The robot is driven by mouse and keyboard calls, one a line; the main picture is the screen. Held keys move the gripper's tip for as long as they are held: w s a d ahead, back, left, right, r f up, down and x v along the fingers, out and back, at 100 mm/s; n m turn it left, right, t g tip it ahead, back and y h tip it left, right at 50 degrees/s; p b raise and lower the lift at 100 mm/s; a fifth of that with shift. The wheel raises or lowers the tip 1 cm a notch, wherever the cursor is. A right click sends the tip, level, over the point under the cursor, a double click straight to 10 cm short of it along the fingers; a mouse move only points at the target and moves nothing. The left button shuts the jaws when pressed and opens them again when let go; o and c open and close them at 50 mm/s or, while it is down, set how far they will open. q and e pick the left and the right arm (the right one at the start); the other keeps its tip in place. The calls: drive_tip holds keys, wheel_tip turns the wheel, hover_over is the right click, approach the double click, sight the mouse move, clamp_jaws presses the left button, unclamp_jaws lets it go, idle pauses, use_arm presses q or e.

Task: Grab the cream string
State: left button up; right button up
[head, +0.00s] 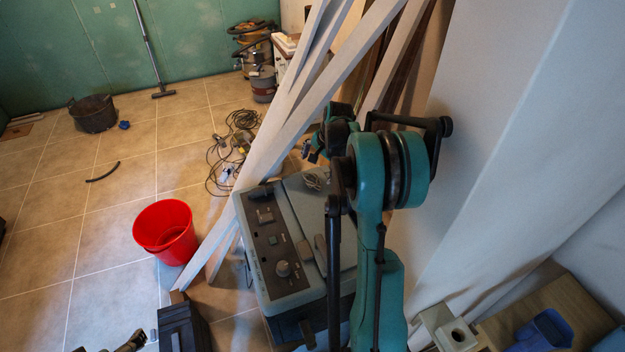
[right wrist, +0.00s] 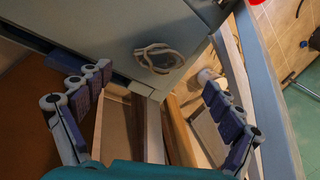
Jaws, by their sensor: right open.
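The cream string (right wrist: 158,57) is a small loose coil lying on the flat top of a grey machine (right wrist: 130,25) in the right wrist view. In the head view the string (head: 316,180) shows small on the machine's top, just below my right gripper (head: 322,142). In the right wrist view my right gripper (right wrist: 156,82) is open and empty. Its blue-grey padded fingers are wide apart, and the string appears between and beyond them, not touched. My right arm hides part of the machine in the head view.
Long pale boards (head: 300,100) lean beside the machine, close to my right arm. The machine's control panel (head: 272,245) faces left. A red bucket (head: 165,231) and tangled cables (head: 236,138) are on the tiled floor. A white wall (head: 500,130) closes off the right.

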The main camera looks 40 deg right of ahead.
sight(314, 178)
drive_tip(key=x, duration=0.2)
drive_tip(key=b+x, duration=0.1)
drive_tip(key=x, duration=0.4)
drive_tip(key=shift+d+f+b, duration=0.1)
drive_tip(key=shift+d+b, duration=0.15)
drive_tip(key=shift+b, duration=0.1)
drive_tip(key=shift+w+f, duration=0.1)
drive_tip(key=shift+f, duration=0.3)
drive_tip(key=shift+r, duration=0.1)
drive_tip(key=shift+c, duration=1.3)
drive_tip(key=c, duration=0.9)
